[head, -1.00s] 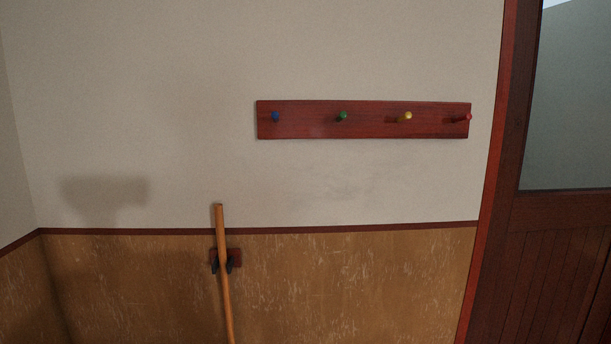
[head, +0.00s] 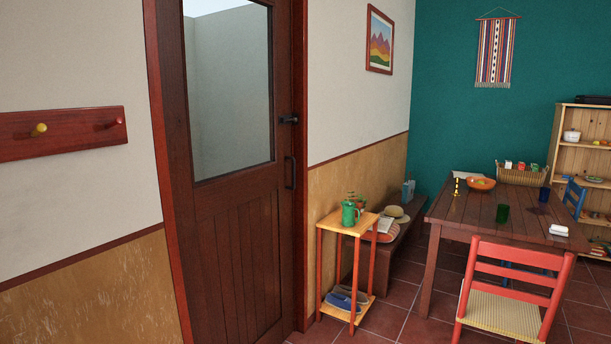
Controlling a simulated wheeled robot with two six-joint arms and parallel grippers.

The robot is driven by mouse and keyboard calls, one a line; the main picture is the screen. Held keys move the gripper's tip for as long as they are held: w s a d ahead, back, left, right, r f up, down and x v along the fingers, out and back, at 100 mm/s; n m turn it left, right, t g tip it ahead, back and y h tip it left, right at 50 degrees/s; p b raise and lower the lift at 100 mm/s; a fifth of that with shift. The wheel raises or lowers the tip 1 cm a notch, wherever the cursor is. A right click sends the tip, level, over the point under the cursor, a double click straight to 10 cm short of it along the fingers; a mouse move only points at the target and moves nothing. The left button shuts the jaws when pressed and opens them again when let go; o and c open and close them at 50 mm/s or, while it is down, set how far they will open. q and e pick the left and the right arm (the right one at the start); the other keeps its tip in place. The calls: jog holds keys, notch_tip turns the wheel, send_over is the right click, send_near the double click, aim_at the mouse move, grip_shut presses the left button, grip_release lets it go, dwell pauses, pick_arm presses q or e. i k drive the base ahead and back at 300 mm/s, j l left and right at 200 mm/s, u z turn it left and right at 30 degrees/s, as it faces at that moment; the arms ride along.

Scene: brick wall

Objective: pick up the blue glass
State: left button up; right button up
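A small dark blue glass (head: 544,194) stands on the dark wooden table (head: 470,208) at the right of the head view, near the table's far side. A green glass (head: 502,213) stands on the same table, nearer and to the left of the blue one. Neither of my grippers is in view.
A red chair (head: 515,285) with a woven seat stands at the table's near side. A bench (head: 400,240) runs along the wall. A closed door (head: 235,220) is left of centre. Tiled floor (head: 400,318) lies between stand and chair.

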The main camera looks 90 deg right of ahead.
aim_at(544, 192)
jog(key=z, duration=4.2)
jog(key=i+l+z, duration=0.2)
jog(key=i, duration=0.2)
jog(key=i+l+z, duration=0.25)
jog(key=i, duration=0.15)
jog(key=i+j+z, duration=0.15)
jog(key=i+z, duration=0.3)
jog(key=i, duration=1.55)
jog(key=i+u, duration=0.15)
jog(key=i, duration=0.5)
jog(key=i+l+u, duration=0.1)
jog(key=i, duration=0.6)
jog(key=i+l+u, duration=0.15)
jog(key=i, duration=0.5)
